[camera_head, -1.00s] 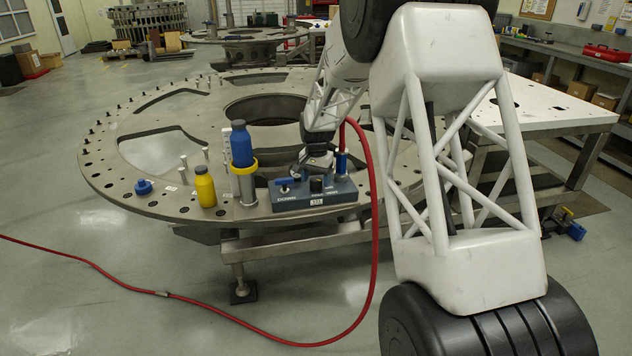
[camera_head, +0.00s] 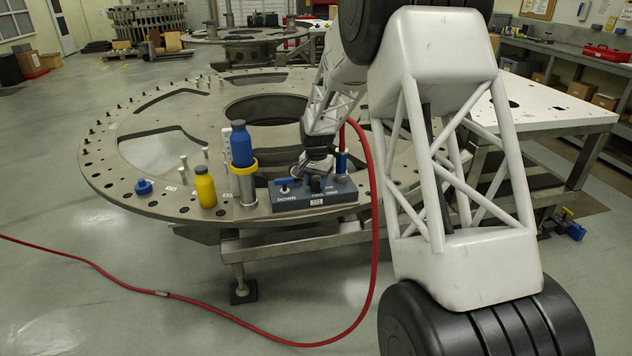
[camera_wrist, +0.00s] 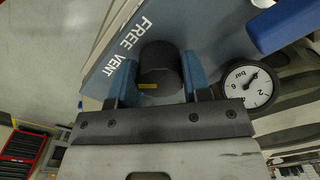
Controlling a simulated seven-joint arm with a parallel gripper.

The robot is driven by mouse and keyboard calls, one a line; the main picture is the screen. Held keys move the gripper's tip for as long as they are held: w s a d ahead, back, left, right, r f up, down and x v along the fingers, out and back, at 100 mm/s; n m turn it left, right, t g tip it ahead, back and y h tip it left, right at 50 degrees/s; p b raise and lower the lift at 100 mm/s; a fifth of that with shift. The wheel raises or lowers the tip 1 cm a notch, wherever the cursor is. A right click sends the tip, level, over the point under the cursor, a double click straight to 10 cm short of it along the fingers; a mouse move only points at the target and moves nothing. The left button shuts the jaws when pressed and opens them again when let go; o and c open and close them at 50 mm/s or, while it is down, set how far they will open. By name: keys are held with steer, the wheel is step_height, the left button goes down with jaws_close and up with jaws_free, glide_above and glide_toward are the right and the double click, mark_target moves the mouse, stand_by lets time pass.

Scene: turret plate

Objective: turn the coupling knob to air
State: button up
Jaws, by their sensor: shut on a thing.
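The blue-grey control panel (camera_head: 318,197) sits on the near edge of the round turret plate (camera_head: 130,180). A black knob (camera_wrist: 160,68) rises from it, with a small yellow mark on its near side. The wrist view shows the white words FREE VENT to the left of the knob. My gripper (camera_wrist: 158,78) is shut on the knob, with one blue finger on each side. In the head view my gripper (camera_head: 317,173) is at the panel, small and partly dark. The AIR marking cannot be read in either view.
A round gauge marked bar (camera_wrist: 248,86) is close to the right finger. A blue bottle in a yellow ring (camera_head: 241,147), a yellow bottle (camera_head: 205,188) and a red hose (camera_head: 374,240) are nearby.

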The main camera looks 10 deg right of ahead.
mark_target(316, 179)
steer(key=shift+n, duration=0.4)
steer(key=n, duration=0.4)
steer(key=shift+n, duration=2.1)
steer(key=o, duration=0.9)
steer(key=shift+r, duration=3.9)
